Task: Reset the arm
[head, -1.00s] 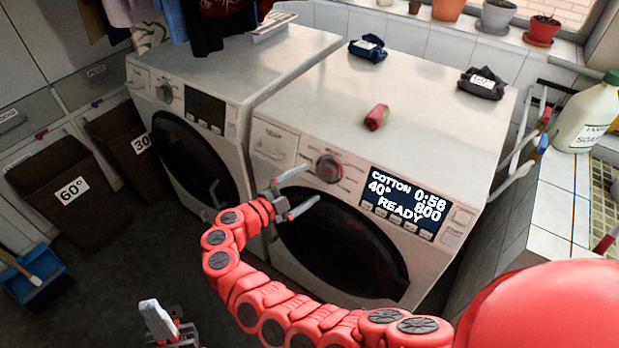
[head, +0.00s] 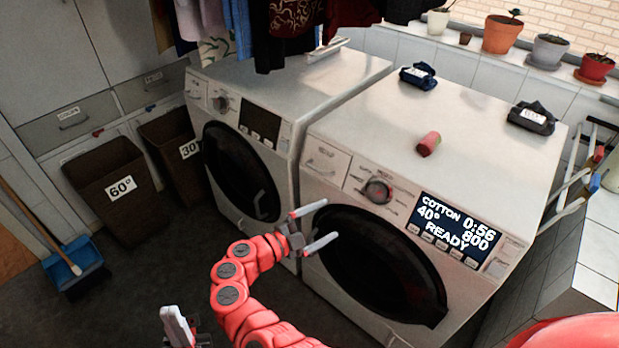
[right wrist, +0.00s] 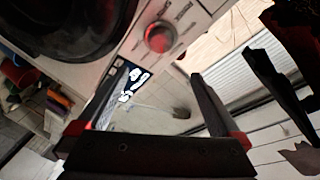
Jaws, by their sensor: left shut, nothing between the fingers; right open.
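My right gripper (head: 331,220), on the red arm, is open and empty. It is in front of the right washing machine (head: 465,130), left of its round door and below its dial (head: 377,190). In the right wrist view the open fingers (right wrist: 157,80) are spread apart with nothing between them, and the dial (right wrist: 160,37) shows above. My left gripper (head: 178,328) is shut and empty, low at the bottom left of the head view; its arm is mostly out of view. The machine's display (head: 455,228) reads COTTON 40°, 0:56, 800, READY.
A second washing machine (head: 290,85) stands to the left. Brown bins marked 60° (head: 108,195) and 30° (head: 175,150) stand further left. Folded dark items and a red can (head: 429,144) lie on the right machine. Clothes hang above.

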